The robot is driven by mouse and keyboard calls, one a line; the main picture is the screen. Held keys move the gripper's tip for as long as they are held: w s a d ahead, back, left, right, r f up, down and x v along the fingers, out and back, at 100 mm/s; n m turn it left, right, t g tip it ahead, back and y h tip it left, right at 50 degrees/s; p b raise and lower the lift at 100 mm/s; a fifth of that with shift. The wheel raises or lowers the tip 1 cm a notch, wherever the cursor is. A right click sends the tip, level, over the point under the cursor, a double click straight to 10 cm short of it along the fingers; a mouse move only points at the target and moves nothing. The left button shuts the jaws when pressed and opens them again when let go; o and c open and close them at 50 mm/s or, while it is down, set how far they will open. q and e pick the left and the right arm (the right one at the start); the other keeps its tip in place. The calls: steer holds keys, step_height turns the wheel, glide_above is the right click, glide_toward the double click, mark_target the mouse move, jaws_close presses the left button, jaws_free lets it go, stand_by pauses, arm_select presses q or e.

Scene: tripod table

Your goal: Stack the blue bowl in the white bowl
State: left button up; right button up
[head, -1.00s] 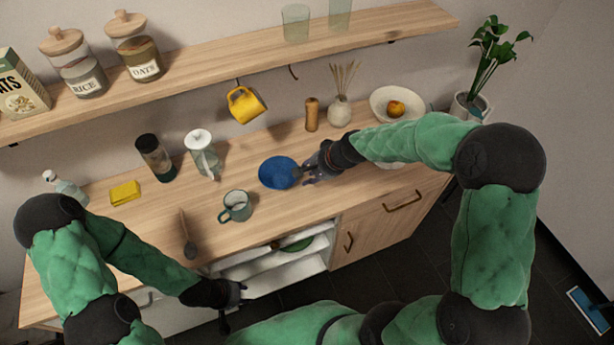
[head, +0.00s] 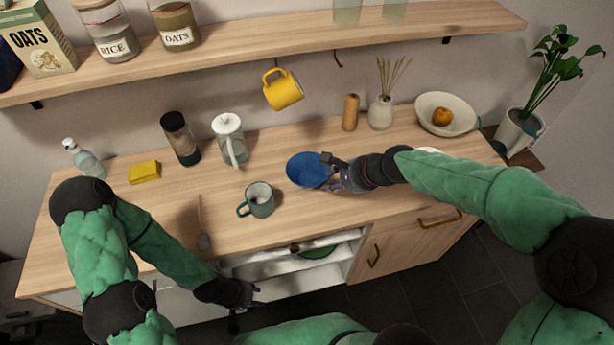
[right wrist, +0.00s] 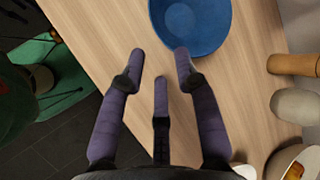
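The blue bowl (head: 304,169) stands upright on the counter, left of my right gripper in the head view. In the right wrist view the blue bowl (right wrist: 218,28) is at the top, just beyond the fingertips. My right gripper (head: 334,176) is open, with its fingers spread; in the right wrist view (right wrist: 160,68) one fingertip is close to the bowl's rim, and I cannot tell whether it touches. A white rim (head: 428,150), possibly the white bowl, is mostly hidden behind my right forearm. My left gripper (head: 246,302) is open and empty in front of the counter.
A cream bowl (head: 458,128) with an orange fruit stands at the back right, near a vase (head: 380,113) and a wooden grinder (head: 350,112). A teal mug (head: 260,200) stands left of the blue bowl. A yellow mug (head: 284,91) hangs under the shelf. The front drawer is open.

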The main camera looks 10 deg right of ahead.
steer(key=b+x, duration=0.1)
steer(key=x, duration=0.4)
steer(key=shift+f+b, duration=0.1)
steer(key=shift+b, duration=0.25)
steer(key=b+x, duration=0.2)
steer(key=x, duration=0.3)
steer(key=shift+w+a, duration=0.1)
steer(key=shift+a, duration=0.15)
jaws_close()
